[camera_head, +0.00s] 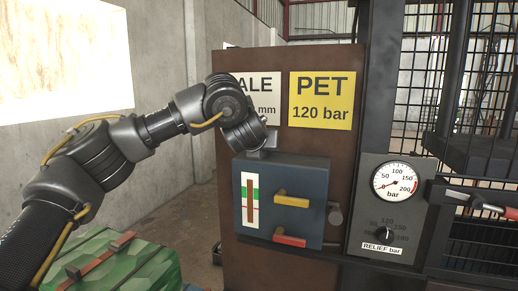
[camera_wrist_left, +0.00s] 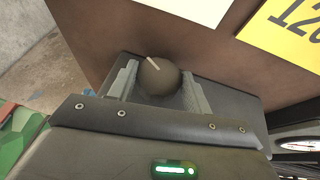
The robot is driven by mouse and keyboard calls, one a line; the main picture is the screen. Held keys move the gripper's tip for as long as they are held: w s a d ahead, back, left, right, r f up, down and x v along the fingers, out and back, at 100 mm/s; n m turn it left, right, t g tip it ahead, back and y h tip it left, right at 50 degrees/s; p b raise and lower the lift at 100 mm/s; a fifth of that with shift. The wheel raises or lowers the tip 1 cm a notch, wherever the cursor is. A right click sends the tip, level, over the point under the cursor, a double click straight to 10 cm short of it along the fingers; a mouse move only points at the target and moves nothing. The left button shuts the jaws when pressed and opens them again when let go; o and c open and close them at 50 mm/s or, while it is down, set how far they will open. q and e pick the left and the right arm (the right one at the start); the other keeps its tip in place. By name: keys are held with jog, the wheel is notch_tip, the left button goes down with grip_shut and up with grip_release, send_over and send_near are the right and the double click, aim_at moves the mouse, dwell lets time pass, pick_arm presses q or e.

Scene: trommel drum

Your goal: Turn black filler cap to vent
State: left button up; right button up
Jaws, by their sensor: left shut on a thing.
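The black filler cap (camera_wrist_left: 158,78) is a dark round knob with a pale line on its top, seen in the left wrist view. The line slants from upper left to lower right. The cap is on top of the blue-grey box (camera_head: 310,175), which has a sight gauge on its front. My left gripper (camera_wrist_left: 161,86) is shut on the cap, one grey finger on each side. In the head view my left gripper (camera_head: 262,145) points down at the top of the box, and the cap is hidden behind it. My right gripper is not in view.
A brown panel (camera_head: 236,265) with white and yellow signs stands behind the box. Yellow (camera_head: 292,199) and red (camera_head: 289,238) handles stick out of its front. A pressure gauge (camera_head: 395,181) and relief knob (camera_head: 384,235) are to the right. A green case (camera_head: 120,270) stands lower left.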

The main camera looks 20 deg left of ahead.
pick_arm(q)
jog(key=n+y, duration=0.2)
jog(key=y, duration=0.1)
jog(key=shift+d+r+n+g, duration=0.25)
jog(key=shift+n+g, duration=0.15)
jog(key=shift+w+d+n+g+y, duration=0.15)
jog(key=shift+n+g+y, duration=0.15)
jog(key=shift+n+y, duration=0.6)
jog(key=shift+n+g+y+p, duration=0.35)
jog(key=shift+n+g+y, duration=0.35)
jog(key=shift+n+y, duration=0.4)
jog(key=shift+g+y, duration=0.3)
jog(key=shift+y, duration=0.1)
jog(key=shift+f+n, duration=0.15)
jog(key=shift+n, duration=0.15)
jog(key=o, duration=1)
jog(key=shift+w+f, duration=0.15)
